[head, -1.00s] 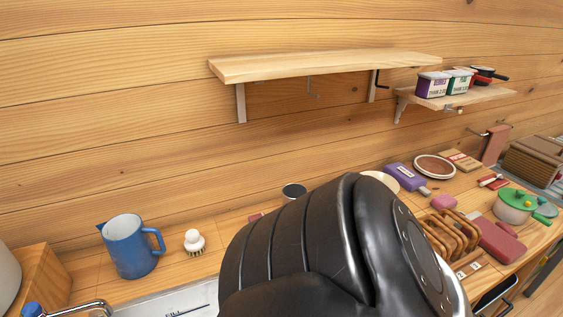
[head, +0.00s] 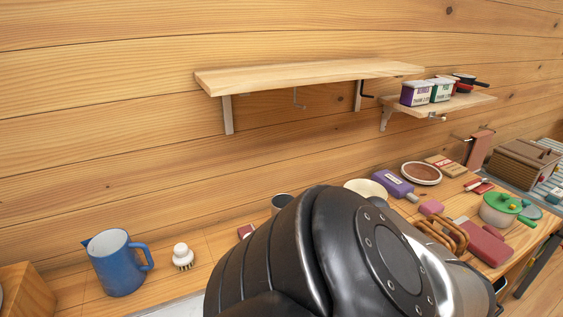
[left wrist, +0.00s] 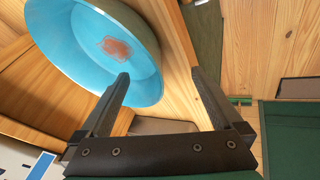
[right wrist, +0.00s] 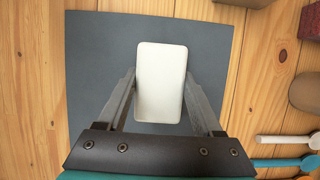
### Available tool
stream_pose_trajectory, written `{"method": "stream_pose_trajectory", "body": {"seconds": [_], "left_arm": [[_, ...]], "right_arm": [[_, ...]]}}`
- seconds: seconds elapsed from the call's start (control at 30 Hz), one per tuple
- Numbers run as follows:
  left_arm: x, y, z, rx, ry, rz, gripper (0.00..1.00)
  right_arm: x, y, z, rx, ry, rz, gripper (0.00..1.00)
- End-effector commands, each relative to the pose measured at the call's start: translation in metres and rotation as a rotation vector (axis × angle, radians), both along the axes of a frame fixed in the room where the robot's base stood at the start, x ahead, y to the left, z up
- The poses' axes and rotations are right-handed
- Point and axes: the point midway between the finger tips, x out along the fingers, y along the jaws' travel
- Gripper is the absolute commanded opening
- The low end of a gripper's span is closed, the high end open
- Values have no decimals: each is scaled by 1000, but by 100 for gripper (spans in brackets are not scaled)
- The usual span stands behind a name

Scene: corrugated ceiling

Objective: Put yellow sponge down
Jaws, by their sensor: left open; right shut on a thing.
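A pale, off-white block with rounded corners (right wrist: 161,95), which fits the sponge though it looks barely yellow, is between the fingers of my right gripper (right wrist: 159,74) in the right wrist view. The gripper is shut on it. A dark grey mat (right wrist: 95,55) lies behind and below the block; whether the block touches it cannot be told. My left gripper (left wrist: 160,73) is open and empty in the left wrist view, close to a blue dish (left wrist: 75,35) with a reddish-brown patch. Neither gripper shows in the head view, where my black arm covers the lower middle.
A blue jug (head: 118,262) and a white-knobbed brush (head: 182,257) stand on the counter at left. A purple bottle (head: 394,183), a brown-centred plate (head: 421,173) and a green-lidded pot (head: 499,209) crowd the right. Spoon-like handles (right wrist: 285,140) lie right of the mat.

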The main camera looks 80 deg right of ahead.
Motion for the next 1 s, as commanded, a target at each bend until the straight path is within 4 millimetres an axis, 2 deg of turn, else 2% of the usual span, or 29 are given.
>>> {"method": "stream_pose_trajectory", "body": {"seconds": [0.2,0.37,0.67,1.0], "left_arm": [[0,0,0,0,0,0,100],[0,0,0,0,0,0,100],[0,0,0,0,0,0,100],[0,0,0,0,0,0,100]], "right_arm": [[-5,-4,-1,-1,-2,-1,7],[5,4,-1,-2,-3,2,7],[54,39,-1,-2,-5,4,7],[123,88,0,-2,-6,2,7]]}}
